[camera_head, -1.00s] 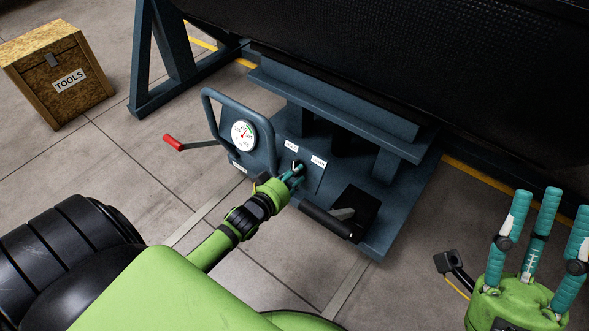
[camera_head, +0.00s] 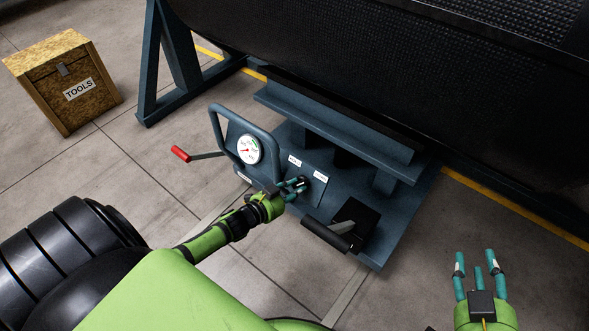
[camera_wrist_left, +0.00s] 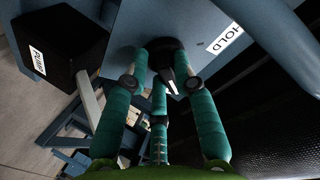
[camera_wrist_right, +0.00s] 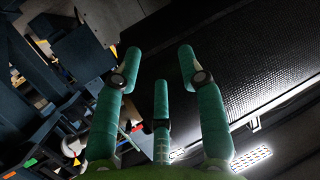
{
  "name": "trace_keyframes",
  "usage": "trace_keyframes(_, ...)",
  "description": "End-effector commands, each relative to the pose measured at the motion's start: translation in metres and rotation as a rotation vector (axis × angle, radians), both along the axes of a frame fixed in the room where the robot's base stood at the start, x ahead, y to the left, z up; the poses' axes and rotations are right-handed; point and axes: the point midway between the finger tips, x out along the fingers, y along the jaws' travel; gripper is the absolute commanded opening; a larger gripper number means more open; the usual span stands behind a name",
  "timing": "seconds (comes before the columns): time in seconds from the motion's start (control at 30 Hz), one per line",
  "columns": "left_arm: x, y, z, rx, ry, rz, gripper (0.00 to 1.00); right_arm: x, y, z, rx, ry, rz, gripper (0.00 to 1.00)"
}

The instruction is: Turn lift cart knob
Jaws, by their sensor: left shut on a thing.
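The lift cart (camera_head: 268,150) is blue-grey, with a sloped control panel below the press. The knob (camera_wrist_left: 166,52) is black with a white pointer, below the HOLD label (camera_wrist_left: 225,38) in the left wrist view. My left gripper (camera_head: 298,185) is at the knob, its teal fingers around it and shut on it. The fingers partly hide the knob in the head view. A second label (camera_head: 320,176) sits right of the HOLD label. A round gauge (camera_head: 248,150) with a red needle is left of the knob. My right gripper (camera_head: 476,268) is open and empty at lower right.
A red-tipped crank (camera_head: 181,154) sticks out left of the cart's bent handle (camera_head: 216,121). A black pedal box (camera_head: 356,219) sits right of the knob. The large black press (camera_head: 400,70) stands behind. A tools crate (camera_head: 65,82) is far left.

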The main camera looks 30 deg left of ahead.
Motion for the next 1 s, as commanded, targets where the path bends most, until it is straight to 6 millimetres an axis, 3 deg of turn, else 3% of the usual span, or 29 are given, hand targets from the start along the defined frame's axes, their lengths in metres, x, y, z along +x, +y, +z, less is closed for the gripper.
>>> trace_keyframes(0.03, 0.007, 0.001, 0.013, 0.026, -0.029, -0.018, 0.00, -0.002, -0.003, -0.005, -0.010, 0.041, -0.007, 0.40)
trace_keyframes(0.4, 0.007, 0.000, 0.011, 0.170, -0.040, -0.089, 0.00, -0.018, -0.016, -0.040, -0.050, 0.228, -0.034, 0.40)
trace_keyframes(0.97, 0.006, -0.003, 0.009, 0.192, -0.041, -0.105, 0.00, -0.021, -0.019, -0.046, -0.057, 0.262, -0.038, 0.40)
trace_keyframes(1.0, 0.006, -0.003, 0.009, 0.192, -0.041, -0.105, 0.31, -0.021, -0.019, -0.046, -0.057, 0.262, -0.038, 0.40)
